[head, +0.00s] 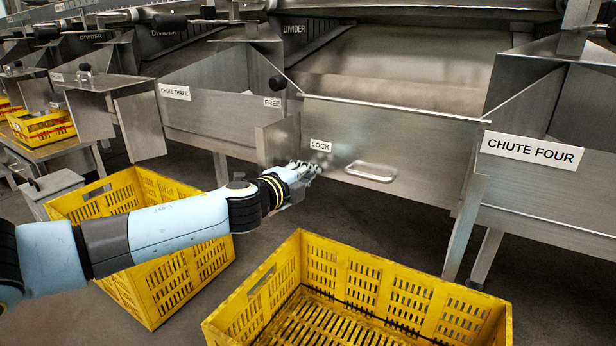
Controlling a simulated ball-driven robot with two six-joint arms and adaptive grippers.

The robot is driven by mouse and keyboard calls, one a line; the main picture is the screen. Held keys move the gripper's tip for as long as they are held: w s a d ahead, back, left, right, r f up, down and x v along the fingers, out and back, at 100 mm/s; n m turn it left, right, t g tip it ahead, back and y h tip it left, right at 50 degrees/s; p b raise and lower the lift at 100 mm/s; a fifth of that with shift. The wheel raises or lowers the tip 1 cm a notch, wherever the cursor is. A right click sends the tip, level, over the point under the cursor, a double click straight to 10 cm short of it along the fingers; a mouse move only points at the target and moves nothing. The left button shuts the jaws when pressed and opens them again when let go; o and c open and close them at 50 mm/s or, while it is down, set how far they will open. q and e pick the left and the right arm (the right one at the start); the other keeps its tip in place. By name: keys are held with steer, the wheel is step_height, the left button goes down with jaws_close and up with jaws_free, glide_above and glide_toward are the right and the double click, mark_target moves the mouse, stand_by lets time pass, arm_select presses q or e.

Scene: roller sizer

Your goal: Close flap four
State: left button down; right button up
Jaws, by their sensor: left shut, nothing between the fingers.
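A broad steel flap (420,165) with a bar handle (370,172) stands upright across the chute in the middle, left of the CHUTE FOUR label (534,150). I take it to be flap four. A LOCK label (320,146) is at its left end and a FREE label (272,102) is higher up to the left. A black knob (278,83) sits above the FREE label. My left gripper (312,168) is shut and empty, just below the LOCK label and left of the handle. I cannot tell whether it touches the flap. My right gripper is not in view.
An empty yellow crate (478,318) stands on the floor below the flap. Another yellow crate (160,285) stands under my left arm. Chute three's steel wall (215,115) is at left. Steel legs (465,225) stand at right.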

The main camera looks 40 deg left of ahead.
arm_select(q)
steer(key=shift+w, duration=0.2)
steer(key=x, duration=0.2)
steer(key=shift+w+a+f, duration=0.2)
steer(key=shift+w, duration=0.15)
stand_by(0.3)
